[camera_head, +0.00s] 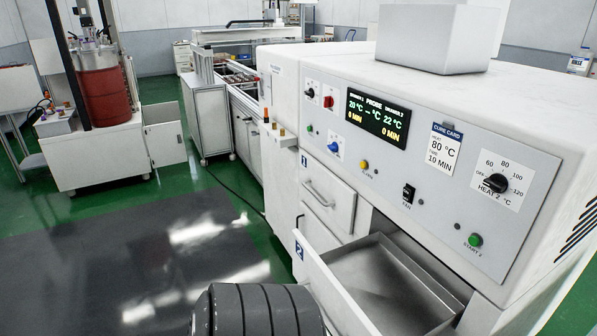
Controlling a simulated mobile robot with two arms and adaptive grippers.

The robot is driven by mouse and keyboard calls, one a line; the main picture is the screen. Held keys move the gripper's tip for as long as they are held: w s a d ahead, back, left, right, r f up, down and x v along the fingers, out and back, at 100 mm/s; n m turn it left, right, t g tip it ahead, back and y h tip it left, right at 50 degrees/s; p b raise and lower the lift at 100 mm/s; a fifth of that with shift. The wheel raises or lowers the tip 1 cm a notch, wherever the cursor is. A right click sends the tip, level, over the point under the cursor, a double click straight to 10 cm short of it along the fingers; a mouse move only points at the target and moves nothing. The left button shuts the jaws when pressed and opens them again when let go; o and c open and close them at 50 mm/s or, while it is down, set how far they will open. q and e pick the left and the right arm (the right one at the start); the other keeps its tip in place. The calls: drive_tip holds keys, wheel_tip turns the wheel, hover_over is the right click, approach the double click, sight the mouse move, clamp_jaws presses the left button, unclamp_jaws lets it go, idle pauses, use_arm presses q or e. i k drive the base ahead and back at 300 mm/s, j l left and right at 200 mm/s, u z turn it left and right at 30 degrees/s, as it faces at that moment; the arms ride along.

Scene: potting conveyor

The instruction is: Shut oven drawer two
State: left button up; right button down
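Oven drawer two (333,300), marked with a blue "2" label, is pulled out of the white oven (290,95) at the lower right of the head view. Its grey metal interior (385,285) shows and looks empty; the near end is cut off by the picture's lower edge. Neither of my grippers is in view. A dark ribbed part of my own arm shows at the bottom, left of the drawer, and hides part of the drawer's surroundings.
Drawer one (328,195), with a bar handle, sits above drawer two. The control panel (425,150) has a display, knobs and buttons. A dark floor mat (120,250) is clear at the left. A white cart with a red drum (104,95) stands farther back.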

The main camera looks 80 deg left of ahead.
sight(367, 285)
drive_tip(key=u, duration=0.5)
drive_tip(key=i+l+u, duration=0.1)
drive_tip(key=u, duration=0.85)
drive_tip(key=l+u, duration=0.15)
drive_tip(key=u, duration=0.8)
drive_tip(key=j+z, duration=0.15)
drive_tip(key=k+j, duration=0.05)
drive_tip(key=j, duration=0.05)
